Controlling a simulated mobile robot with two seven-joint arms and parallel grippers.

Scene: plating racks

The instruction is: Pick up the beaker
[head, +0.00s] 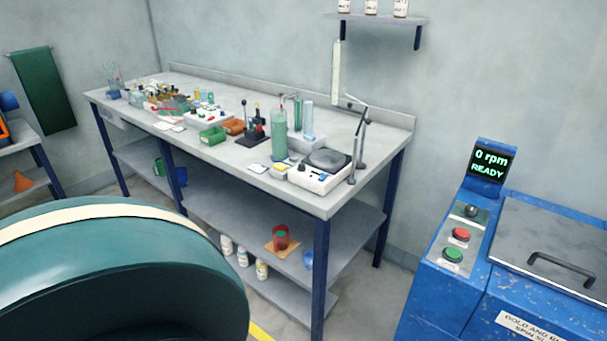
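Several vessels could be the beaker, and I cannot tell which one is meant. A red, cup-shaped vessel (280,238) stands on an orange-tan square on the bench's middle shelf. A small pale blue vessel (308,259) is near that shelf's right end. Clear glassware (115,76) stands at the far left end of the bench top. A dark green jug-like vessel (158,168) is on the shelf at left, partly hidden. Neither of my grippers is in view.
The bench (240,160) carries bottles, bins, a tall green cylinder (279,135) and a scale-like device (322,170). A blue machine (440,290) reading "0 rpm READY" stands at right. White bottles (243,257) sit on the lowest shelf. The view's lower left is blocked.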

